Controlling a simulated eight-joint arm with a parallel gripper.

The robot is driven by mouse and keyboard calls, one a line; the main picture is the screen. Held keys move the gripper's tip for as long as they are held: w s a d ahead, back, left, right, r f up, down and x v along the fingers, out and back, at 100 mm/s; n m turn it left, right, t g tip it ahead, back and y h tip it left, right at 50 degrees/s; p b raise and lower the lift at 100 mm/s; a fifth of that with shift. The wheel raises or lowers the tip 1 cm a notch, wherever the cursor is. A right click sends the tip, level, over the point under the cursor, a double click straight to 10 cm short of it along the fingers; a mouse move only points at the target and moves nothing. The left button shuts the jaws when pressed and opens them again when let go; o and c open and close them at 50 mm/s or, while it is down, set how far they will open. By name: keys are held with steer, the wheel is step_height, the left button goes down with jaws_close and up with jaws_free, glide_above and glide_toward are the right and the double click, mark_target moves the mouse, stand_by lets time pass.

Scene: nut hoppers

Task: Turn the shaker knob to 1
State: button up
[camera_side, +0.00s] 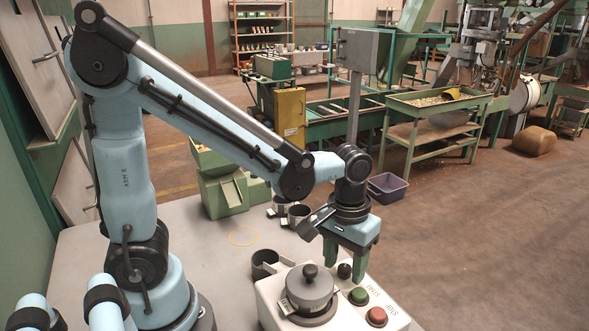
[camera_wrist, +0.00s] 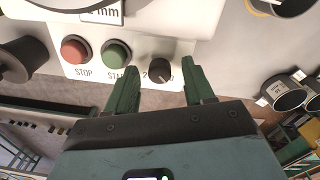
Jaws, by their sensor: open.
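The shaker's black knob (camera_wrist: 160,72) sits on the pale control box (camera_side: 268,302) at the end of its button row. A "2" shows beside it in the wrist view; its other marks and pointer setting are too small to read surely. In the side view the knob (camera_side: 344,271) is near the green fingers. My gripper (camera_side: 345,266) is open and empty, pointing down over the knob. In the wrist view my gripper (camera_wrist: 161,61) has one finger either side of the knob, with gaps between; contact is not visible.
A green START button (camera_wrist: 115,53) and red STOP button (camera_wrist: 75,50) lie beside the knob. The lidded round shaker pot (camera_side: 310,287) stands on the same box. Dark cups (camera_side: 265,263) stand on the table (camera_side: 205,243) behind it.

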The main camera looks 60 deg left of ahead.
steer(key=shift+c, duration=0.2)
jaws_close()
stand_by(0.3)
steer(key=m, duration=0.4)
steer(key=shift+m, duration=0.3)
steer(key=shift+w+m, duration=0.1)
steer(key=shift+m, duration=1.9)
